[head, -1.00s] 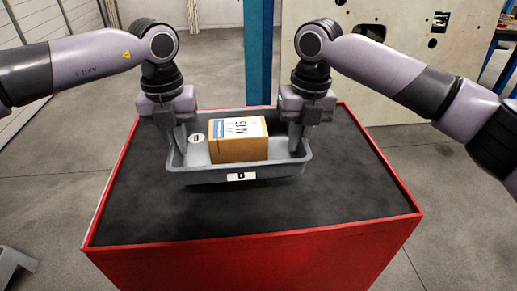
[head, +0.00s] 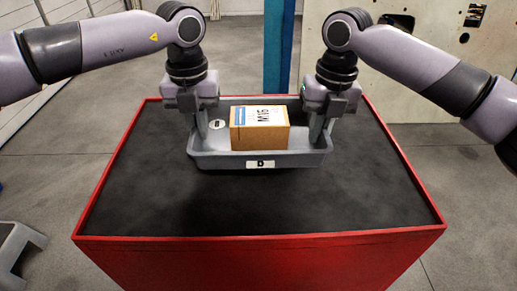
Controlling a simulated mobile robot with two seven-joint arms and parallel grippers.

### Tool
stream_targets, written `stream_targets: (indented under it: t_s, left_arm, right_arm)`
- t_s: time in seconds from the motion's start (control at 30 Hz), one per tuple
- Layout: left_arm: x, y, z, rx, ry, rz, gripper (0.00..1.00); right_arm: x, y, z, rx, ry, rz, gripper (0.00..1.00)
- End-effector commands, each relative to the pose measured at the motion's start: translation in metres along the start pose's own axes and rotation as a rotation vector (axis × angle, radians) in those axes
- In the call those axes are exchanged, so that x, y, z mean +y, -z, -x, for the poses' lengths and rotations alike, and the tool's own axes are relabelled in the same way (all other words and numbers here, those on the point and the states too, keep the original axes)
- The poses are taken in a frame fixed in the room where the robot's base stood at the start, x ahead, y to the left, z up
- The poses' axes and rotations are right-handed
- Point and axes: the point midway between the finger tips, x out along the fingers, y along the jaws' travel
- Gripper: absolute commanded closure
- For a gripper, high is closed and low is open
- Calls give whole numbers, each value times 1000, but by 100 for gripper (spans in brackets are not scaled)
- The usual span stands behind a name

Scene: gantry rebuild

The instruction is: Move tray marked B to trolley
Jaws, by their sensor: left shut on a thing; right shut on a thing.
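A grey tray (head: 210,160) is over the far half of a red unit with a black top (head: 260,205). I cannot tell whether it rests there or hangs just above. The unit's wheels, if any, are out of view. The tray's front label (head: 260,164) has one small letter, B or D. In the tray are a brown carton marked M16 (head: 259,137) and a round white-topped item (head: 217,124). My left gripper (head: 201,128) is shut on the tray's left side. My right gripper (head: 318,128) is shut on its right side.
The black top is bare in front of the tray and at both sides. A blue post (head: 278,45) stands behind the unit. A pale panel with holes (head: 430,60) is at the back right. A grey object (head: 18,250) stands on the floor at lower left.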

Motion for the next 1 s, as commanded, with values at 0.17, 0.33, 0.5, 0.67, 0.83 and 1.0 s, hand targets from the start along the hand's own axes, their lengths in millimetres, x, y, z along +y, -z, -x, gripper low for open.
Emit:
stream_targets:
  t_s: [0.17, 0.33, 0.5, 0.67, 0.83, 1.0]
  left_arm:
    - [-5, 2, -1, -1, 10, -9, 100]
    - [-5, 2, -6, -1, 10, -9, 100]
    - [-5, 2, -14, -1, 10, -9, 100]
    - [-5, 2, -22, -1, 10, -9, 100]
    - [-5, 2, -30, -1, 10, -9, 100]
    - [-5, 2, -38, -1, 10, -9, 100]
  right_arm:
    - [6, 1, 0, -4, -12, 11, 100]
    - [6, 1, -5, -4, -12, 11, 100]
    - [5, 1, -13, -4, -12, 11, 100]
    - [4, 1, -21, -4, -12, 11, 100]
    - [4, 1, -29, -4, -12, 11, 100]
    - [3, 1, -37, -4, -12, 11, 100]
